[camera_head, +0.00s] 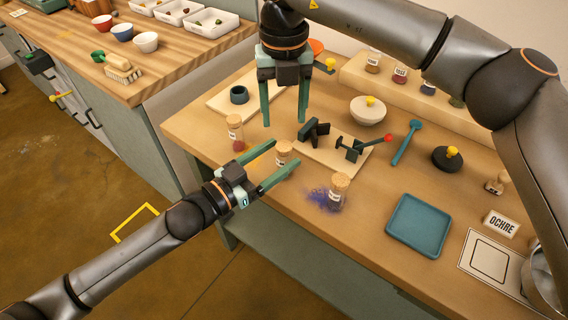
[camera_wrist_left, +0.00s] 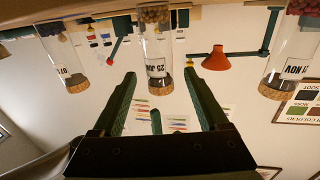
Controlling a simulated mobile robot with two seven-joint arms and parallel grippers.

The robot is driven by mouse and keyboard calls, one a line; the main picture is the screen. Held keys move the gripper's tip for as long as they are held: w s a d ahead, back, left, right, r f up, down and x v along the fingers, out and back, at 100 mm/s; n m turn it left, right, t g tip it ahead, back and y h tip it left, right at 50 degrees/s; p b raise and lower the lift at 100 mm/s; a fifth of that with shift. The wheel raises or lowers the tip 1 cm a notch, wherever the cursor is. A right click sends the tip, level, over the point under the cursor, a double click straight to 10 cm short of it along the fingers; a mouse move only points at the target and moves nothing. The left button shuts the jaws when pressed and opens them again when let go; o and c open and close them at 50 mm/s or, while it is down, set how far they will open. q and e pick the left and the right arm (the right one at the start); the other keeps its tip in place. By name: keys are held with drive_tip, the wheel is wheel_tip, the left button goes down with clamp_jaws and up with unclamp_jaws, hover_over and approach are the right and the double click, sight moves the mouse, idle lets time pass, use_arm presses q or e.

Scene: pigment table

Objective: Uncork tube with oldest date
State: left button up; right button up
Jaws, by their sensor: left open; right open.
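Three corked glass tubes stand along the table's near left side: one with reddish content (camera_head: 236,133), a middle one (camera_head: 283,156), and one with dark content (camera_head: 337,193) beside blue powder. In the left wrist view, upside down, the middle tube's label (camera_wrist_left: 155,67) starts "25 A", the right tube's label (camera_wrist_left: 296,68) ends in "NOV", and the left tube's label (camera_wrist_left: 64,71) is only partly readable. All three corks are in. My left gripper (camera_head: 286,152) is open, its fingers towards the middle tube; contact is unclear. My right gripper (camera_head: 285,122) is open and empty, pointing down above the table.
A board (camera_head: 331,156) with a dark green clamp and red-tipped handle lies behind the tubes. A teal tray (camera_head: 419,226), a white bowl (camera_head: 367,112), a teal spoon (camera_head: 407,143) and an OCHRE sign (camera_head: 501,224) are also on the table.

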use_arm(q)
drive_tip(key=shift+x, duration=1.1)
clamp_jaws()
idle(0.7)
